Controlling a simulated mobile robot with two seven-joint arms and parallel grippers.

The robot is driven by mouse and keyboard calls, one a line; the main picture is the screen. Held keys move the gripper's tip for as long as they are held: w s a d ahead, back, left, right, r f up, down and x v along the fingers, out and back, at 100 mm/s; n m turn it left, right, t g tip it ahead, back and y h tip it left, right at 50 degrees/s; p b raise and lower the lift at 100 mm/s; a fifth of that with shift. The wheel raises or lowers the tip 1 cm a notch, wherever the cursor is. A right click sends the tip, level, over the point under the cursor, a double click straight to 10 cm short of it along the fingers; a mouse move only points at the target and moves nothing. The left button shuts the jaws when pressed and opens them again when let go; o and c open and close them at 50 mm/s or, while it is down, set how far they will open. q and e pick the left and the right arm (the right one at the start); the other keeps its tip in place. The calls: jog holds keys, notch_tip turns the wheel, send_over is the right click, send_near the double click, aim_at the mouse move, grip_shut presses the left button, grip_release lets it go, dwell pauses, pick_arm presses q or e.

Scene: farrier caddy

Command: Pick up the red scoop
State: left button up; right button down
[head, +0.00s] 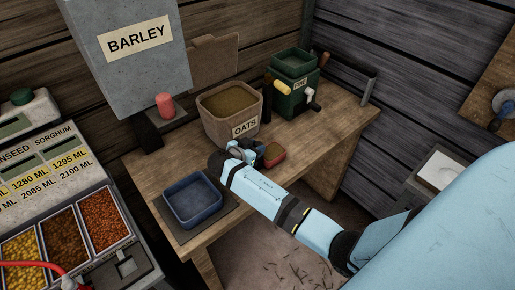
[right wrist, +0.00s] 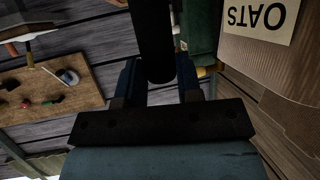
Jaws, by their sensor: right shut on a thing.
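The red scoop (head: 276,154) is at the front edge of the wooden bench, beside the oats bin. Its small red bowl shows just past my right gripper (head: 258,152). In the right wrist view a thick black handle (right wrist: 152,40) stands between the two blue fingers of my right gripper (right wrist: 155,85), which is shut on it. The bowl is out of sight in the right wrist view. From the head view I cannot tell whether the scoop touches the bench. My left gripper is not in view.
The oats bin (head: 217,128) stands close behind my right gripper. A blue tray (head: 192,207) sits on a dark plate to the left. A green machine (head: 293,82) stands at the back right. A grey barley dispenser (head: 130,75) stands at the back left, and grain compartments (head: 135,240) are at lower left.

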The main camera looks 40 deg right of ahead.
notch_tip(320, 180, up, 20)
jog(key=b, duration=0.1)
jog(key=shift+f+b, duration=0.25)
jog(key=shift+b, duration=0.05)
jog(key=c, duration=1.6)
grip_release()
grip_shut()
